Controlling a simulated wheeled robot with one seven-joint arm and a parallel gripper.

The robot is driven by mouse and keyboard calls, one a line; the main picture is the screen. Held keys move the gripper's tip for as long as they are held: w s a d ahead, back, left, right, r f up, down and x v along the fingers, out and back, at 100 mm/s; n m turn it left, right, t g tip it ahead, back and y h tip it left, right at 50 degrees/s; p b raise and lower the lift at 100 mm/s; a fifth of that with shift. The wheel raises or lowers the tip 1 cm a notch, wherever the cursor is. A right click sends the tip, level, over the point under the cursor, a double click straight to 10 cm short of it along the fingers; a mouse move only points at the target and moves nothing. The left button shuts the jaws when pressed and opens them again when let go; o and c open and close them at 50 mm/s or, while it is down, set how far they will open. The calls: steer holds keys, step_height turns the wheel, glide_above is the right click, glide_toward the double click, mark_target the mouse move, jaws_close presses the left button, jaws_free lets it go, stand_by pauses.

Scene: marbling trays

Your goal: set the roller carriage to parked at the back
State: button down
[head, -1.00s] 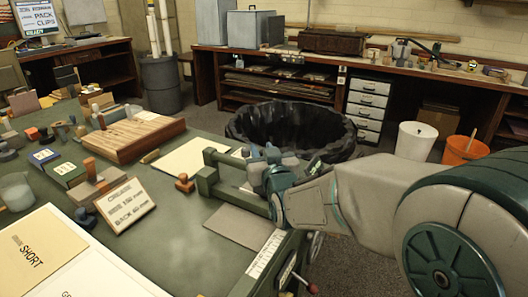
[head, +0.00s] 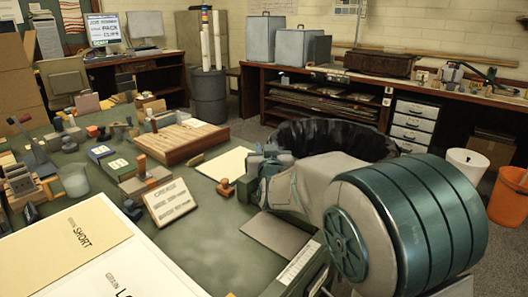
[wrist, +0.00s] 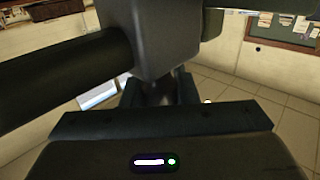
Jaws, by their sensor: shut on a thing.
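The roller carriage appears in the wrist view as a dark grey block (wrist: 165,40) with a thick dark cylinder (wrist: 65,75) running out to the left. My gripper (wrist: 160,92) is shut on the carriage's narrow lower part, between the two dark fingers. In the head view my gripper (head: 268,166) is at the far part of the green press bed (head: 245,189), near the table's right edge. My gripper and arm hide most of the carriage there. A grey sheet (head: 275,234) lies on the near side of it.
A wooden slatted board (head: 182,141) is further back. A black-lined tub (head: 330,136) stands behind my arm.

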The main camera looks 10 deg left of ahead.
steer(key=shift+a+r, duration=0.15)
steer(key=shift+r, duration=0.05)
steer(key=c, duration=1.1)
jaws_free()
steer(key=shift+w+a+f, duration=0.1)
steer(key=shift+a+f, duration=0.05)
steer(key=shift+s+d, duration=0.2)
steer(key=shift+s, duration=0.1)
steer(key=p+v, duration=0.1)
steer(key=v, duration=1.2)
steer(key=shift+s+d, duration=0.1)
